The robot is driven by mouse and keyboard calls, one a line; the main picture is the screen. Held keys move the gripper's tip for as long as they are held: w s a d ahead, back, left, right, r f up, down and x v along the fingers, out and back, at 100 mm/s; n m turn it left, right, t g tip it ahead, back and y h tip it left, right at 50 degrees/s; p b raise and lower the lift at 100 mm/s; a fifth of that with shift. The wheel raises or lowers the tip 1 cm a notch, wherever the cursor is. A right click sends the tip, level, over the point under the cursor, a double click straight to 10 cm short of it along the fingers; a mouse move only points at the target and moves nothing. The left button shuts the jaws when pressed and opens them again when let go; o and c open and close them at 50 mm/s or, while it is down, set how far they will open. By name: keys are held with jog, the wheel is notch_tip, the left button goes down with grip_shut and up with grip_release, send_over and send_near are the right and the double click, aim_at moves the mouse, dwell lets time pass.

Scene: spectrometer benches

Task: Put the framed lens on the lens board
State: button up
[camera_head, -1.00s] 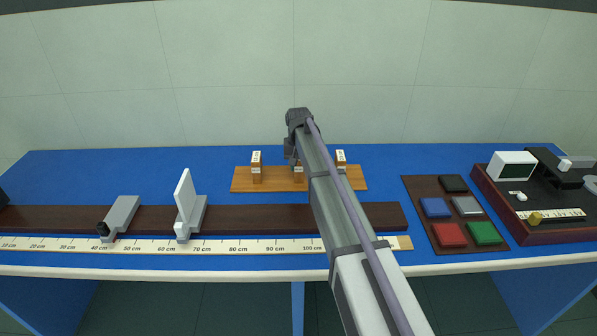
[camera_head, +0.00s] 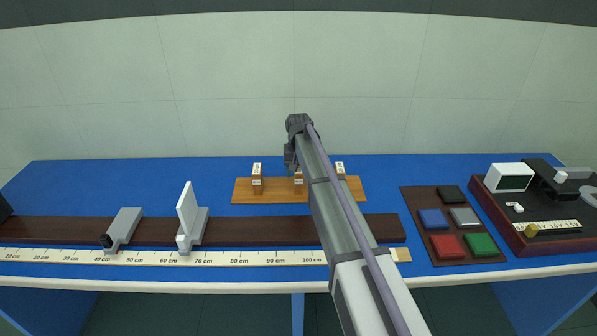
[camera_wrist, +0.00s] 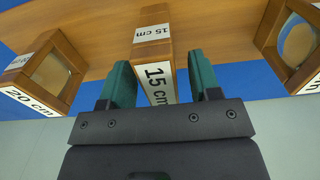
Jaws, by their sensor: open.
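The wooden lens board (camera_head: 276,192) lies at the back of the blue bench. Three wood-framed lenses stand on it in a row: a left one (camera_head: 257,176), a middle one (camera_head: 298,183) and a right one (camera_head: 340,168). In the wrist view the middle framed lens (camera_wrist: 156,80) is labelled 15 cm. My gripper (camera_wrist: 160,70) is open, with one green finger on each side of this frame and small gaps visible. The lens labelled 20 cm (camera_wrist: 48,75) is at the left. In the head view my arm partly covers the board and my gripper (camera_head: 290,163).
A dark rail (camera_head: 265,231) with a ruler (camera_head: 220,259) runs in front, carrying a grey holder (camera_head: 124,228) and a white screen (camera_head: 187,208). A brown tray (camera_head: 414,208) of coloured blocks and an instrument box (camera_head: 512,236) stand at right. Neighbouring frames flank my gripper.

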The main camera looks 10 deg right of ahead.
notch_tip(320, 180, up, 10)
jog(key=p, duration=0.8)
jog(key=s+n, duration=0.2)
jog(key=s, duration=3.4)
jog(key=shift+s+f, duration=0.15)
jog(key=shift+s, duration=0.1)
